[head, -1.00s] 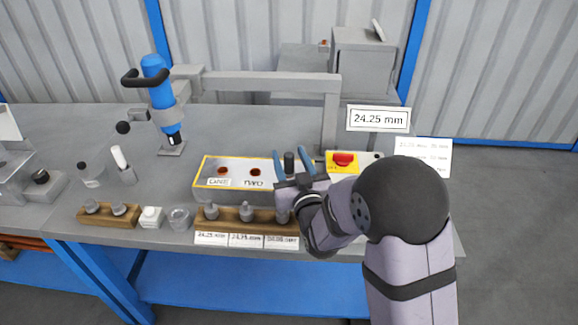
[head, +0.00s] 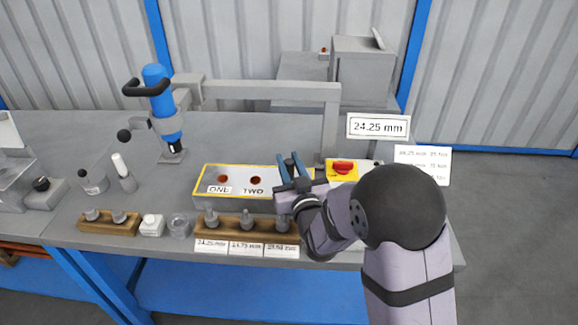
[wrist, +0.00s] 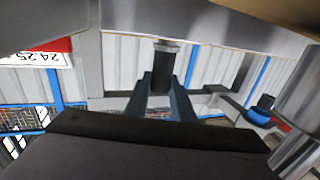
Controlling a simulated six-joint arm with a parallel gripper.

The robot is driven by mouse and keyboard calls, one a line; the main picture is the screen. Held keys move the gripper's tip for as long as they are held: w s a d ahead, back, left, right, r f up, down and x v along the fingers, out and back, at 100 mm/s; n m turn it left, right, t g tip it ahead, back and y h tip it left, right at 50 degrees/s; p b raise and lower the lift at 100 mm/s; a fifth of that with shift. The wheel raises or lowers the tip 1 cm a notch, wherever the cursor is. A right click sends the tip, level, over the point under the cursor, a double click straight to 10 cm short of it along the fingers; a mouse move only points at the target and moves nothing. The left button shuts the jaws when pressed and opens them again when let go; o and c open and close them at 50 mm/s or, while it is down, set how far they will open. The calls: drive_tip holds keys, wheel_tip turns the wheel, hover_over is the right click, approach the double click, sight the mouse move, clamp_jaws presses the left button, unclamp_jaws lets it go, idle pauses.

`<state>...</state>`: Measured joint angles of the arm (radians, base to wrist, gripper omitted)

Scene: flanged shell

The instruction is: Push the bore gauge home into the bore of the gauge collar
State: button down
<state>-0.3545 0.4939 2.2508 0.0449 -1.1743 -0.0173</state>
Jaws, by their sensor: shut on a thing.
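My gripper (head: 290,163) has its two blue fingers closed on a dark upright cylinder, which I take to be the bore gauge, at the right end of the yellow-edged box. In the wrist view, which appears upside down, the dark gauge (wrist: 163,70) sits between the fingers (wrist: 163,90). A pale grey ring (wrist: 166,45) shows at its far end, close to a grey surface. I cannot tell whether this ring is the gauge collar or part of the gauge. The bore itself is hidden.
The box (head: 205,175) has red spots marked ONE and TWO. A red button on a yellow plate (head: 342,171) is close right of my gripper. A wooden rack (head: 262,231) with three grey plugs stands in front. A blue tool (head: 158,90) stands back left.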

wheel_tip(320, 180, up, 10)
drive_tip(key=p, duration=0.6)
drive_tip(key=shift+f, duration=0.15)
drive_tip(key=s+a+n+g+y, duration=0.1)
drive_tip(key=s+a, duration=0.3)
drive_tip(key=a, duration=0.5)
drive_tip(key=s+a+f+n+g+y, duration=0.1)
drive_tip(key=s+a+n+g+y, duration=0.1)
drive_tip(key=a, duration=0.6)
drive_tip(key=s+a+n+g+y, duration=0.2)
drive_tip(key=s+a+n+y, duration=0.1)
drive_tip(key=s+a, duration=0.5)
drive_tip(key=shift+a+f+y, duration=0.2)
drive_tip(key=shift+a+y, duration=0.65)
drive_tip(key=shift+y, duration=0.05)
drive_tip(key=shift+f+b, duration=0.2)
drive_tip(key=shift+b, duration=0.2)
drive_tip(key=shift+f+b, duration=2.6)
drive_tip(key=shift+f, duration=0.15)
drive_tip(key=shift+f+b, duration=1.6)
drive_tip(key=shift+b, duration=0.55)
